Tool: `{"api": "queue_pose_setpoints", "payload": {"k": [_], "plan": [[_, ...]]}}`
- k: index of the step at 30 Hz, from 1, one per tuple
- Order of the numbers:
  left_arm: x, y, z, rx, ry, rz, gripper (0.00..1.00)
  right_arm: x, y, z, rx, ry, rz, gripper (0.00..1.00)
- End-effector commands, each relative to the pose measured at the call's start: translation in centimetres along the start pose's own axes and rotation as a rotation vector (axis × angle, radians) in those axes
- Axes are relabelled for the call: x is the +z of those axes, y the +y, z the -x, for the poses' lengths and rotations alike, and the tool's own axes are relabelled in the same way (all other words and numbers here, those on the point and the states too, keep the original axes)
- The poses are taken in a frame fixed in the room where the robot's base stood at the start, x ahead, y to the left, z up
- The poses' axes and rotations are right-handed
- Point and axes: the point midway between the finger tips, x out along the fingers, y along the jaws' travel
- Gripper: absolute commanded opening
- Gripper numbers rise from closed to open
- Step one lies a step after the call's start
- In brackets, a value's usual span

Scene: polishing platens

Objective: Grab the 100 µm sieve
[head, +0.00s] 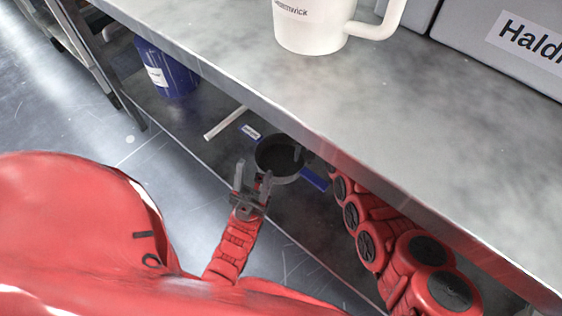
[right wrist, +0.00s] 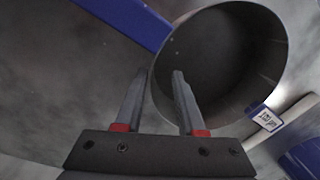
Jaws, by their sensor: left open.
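A dark round sieve (head: 273,157) lies on the lower shelf under the table edge in the head view. A blue tag (right wrist: 265,118) on its rim bears small print that looks like "100 µm". A blue bar (right wrist: 130,18) meets the sieve on the opposite side. My right gripper (right wrist: 158,82) is open at the sieve's near wall in the right wrist view. One finger shows outside the wall, the other over the inside; contact cannot be told. My left gripper (head: 252,180) is open and empty, just in front of the sieve in the head view.
A grey tabletop (head: 400,110) overhangs the shelf, and my right arm reaches in beneath it. A white mug (head: 310,25) and grey boxes (head: 520,45) stand on top. On the shelf are a blue container (head: 165,70) and a white rod (head: 225,123).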

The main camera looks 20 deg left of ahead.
Motion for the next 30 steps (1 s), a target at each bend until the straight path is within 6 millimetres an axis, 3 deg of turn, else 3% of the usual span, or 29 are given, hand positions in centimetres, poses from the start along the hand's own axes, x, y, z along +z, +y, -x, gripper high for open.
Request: {"api": "queue_pose_setpoints", "payload": {"k": [2,8,15,30], "plan": [[-0.03,0.09,0.70,0.007,0.006,-0.002,0.50,0.07,0.10,-1.25,0.002,-0.002,0.000,0.38],[-0.11,0.05,0.47,0.009,0.009,-0.003,0.50,0.02,0.04,-1.11,0.001,-0.001,-0.001,0.38],[-0.12,0.05,0.46,0.009,0.009,-0.003,0.50,0.01,0.03,-1.08,0.000,0.000,-0.001,0.00],[-0.12,0.05,0.47,0.008,0.009,-0.003,0.50,-0.01,0.03,-1.06,0.000,0.000,-0.001,0.00]]}}
